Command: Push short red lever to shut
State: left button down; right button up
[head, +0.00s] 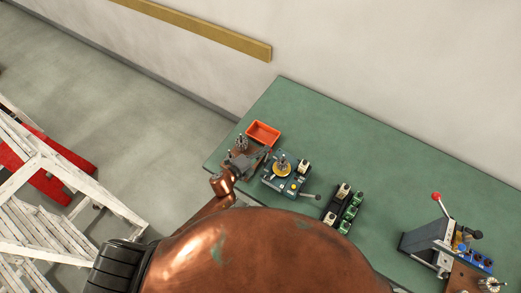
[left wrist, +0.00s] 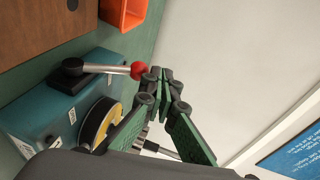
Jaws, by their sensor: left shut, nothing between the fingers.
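The short lever (left wrist: 105,69) shows in the left wrist view as a chrome rod with a red ball knob (left wrist: 138,70) and a black pivot on a teal box (left wrist: 40,122). My left gripper (left wrist: 161,82) is shut and empty. Its fingertips are right beside the red knob; I cannot tell whether they touch it. In the head view my left gripper (head: 264,154) is at the left side of the blue-grey winding device (head: 288,188), which bears a yellow disc (head: 283,163). The red knob cannot be made out there. My right gripper is out of view.
An orange-red bin (head: 263,133) stands behind the device; it also shows in the left wrist view (left wrist: 123,12). A black holder with green parts (head: 348,205) and a machine with a tall red-knobbed lever (head: 436,197) stand to the right. The green table (head: 330,135) is clear at the back.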

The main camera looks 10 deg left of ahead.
pick_arm(q)
jog(key=s+a+r+p, duration=0.3)
jog(key=s+a+r, duration=0.3)
jog(key=r, duration=0.4)
jog(key=shift+s, duration=0.65)
jog(key=shift+r, duration=0.1)
